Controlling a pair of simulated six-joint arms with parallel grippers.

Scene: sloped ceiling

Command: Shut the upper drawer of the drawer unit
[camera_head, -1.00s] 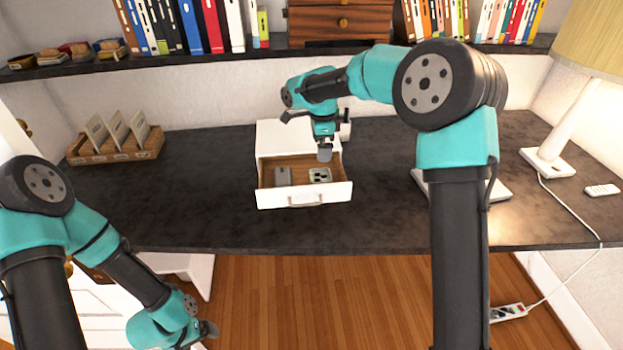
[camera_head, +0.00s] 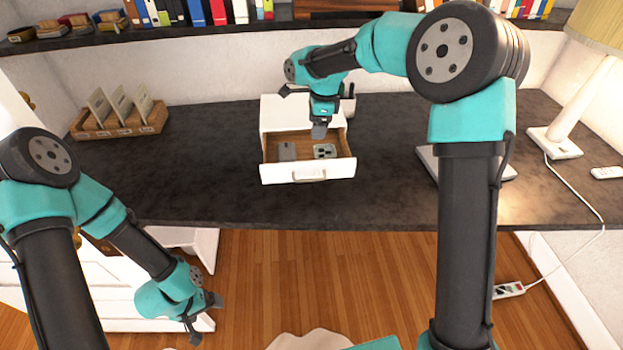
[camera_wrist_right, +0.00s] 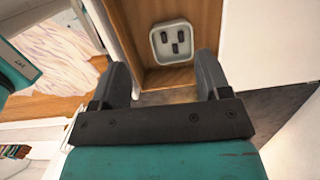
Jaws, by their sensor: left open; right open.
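The white drawer unit (camera_head: 284,112) stands on the dark desk, and its upper drawer (camera_head: 338,170) is pulled out toward me. My left gripper (camera_head: 207,318) is low at the left, in front of the desk, far from the drawer.
A wooden file holder (camera_head: 120,127) stands at the desk's left. A white lamp (camera_head: 560,140) and a cord stand at the right. A flat pale object (camera_head: 505,172) lies partly behind my right arm. The dark desk (camera_head: 210,185) is clear left of the drawer unit.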

